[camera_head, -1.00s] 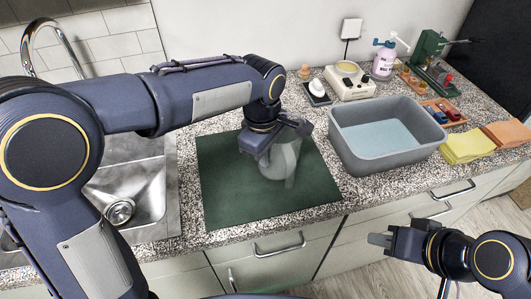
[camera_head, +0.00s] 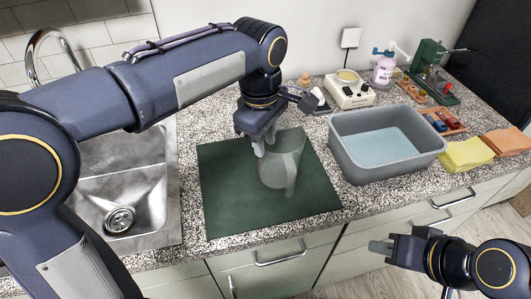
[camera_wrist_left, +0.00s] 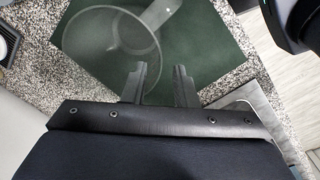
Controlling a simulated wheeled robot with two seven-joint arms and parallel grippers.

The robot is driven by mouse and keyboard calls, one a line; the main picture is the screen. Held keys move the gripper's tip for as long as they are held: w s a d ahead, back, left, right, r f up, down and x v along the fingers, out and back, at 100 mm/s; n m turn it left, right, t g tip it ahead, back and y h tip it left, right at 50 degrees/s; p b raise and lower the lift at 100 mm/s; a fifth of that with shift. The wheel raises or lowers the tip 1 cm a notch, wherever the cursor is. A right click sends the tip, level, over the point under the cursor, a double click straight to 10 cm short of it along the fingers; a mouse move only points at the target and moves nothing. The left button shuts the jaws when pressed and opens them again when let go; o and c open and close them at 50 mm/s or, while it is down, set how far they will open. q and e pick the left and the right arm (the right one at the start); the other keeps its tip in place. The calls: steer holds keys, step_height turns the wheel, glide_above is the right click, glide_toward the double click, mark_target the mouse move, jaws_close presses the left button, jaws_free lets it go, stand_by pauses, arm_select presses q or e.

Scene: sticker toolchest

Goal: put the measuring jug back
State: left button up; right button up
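The measuring jug (camera_head: 284,168) is clear and see-through and stands upright on the dark green mat (camera_head: 225,205). My left gripper (camera_head: 264,146) is at the jug's left rim, fingers pointing down. In the left wrist view the jug (camera_wrist_left: 105,35) shows its round rim, with its handle toward the top right. The left gripper's fingers (camera_wrist_left: 163,80) are apart there, beside the near rim. I cannot tell whether they touch it. My right gripper (camera_head: 385,246) is in front of the counter, away from the jug; its finger gap is not clear.
A grey tub (camera_head: 345,160) with bluish liquid stands right of the mat. The sink (camera_head: 120,190) is at the left. Behind are a cream device (camera_head: 350,92), a spray bottle (camera_head: 383,70) and a green press (camera_head: 430,65). Yellow (camera_head: 465,154) and orange cloths (camera_head: 506,141) lie at the right.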

arm_select(q)
steer(key=s+a+m+t+h, duration=0.25)
steer(key=s+a+m, duration=0.4)
steer(key=a, duration=0.85)
steer(key=s+a+f+m+t, duration=0.1)
steer(key=s+f+m, duration=0.1)
steer(key=s, duration=0.4)
steer(key=s+a+f+m+t, duration=0.1)
steer(key=s+f+m, duration=0.1)
steer(key=s+f, duration=0.3)
steer(key=shift+s+a+f+t+h, duration=0.15)
steer(key=shift+s+a+t+h, duration=0.2)
steer(key=shift+s, duration=0.3)
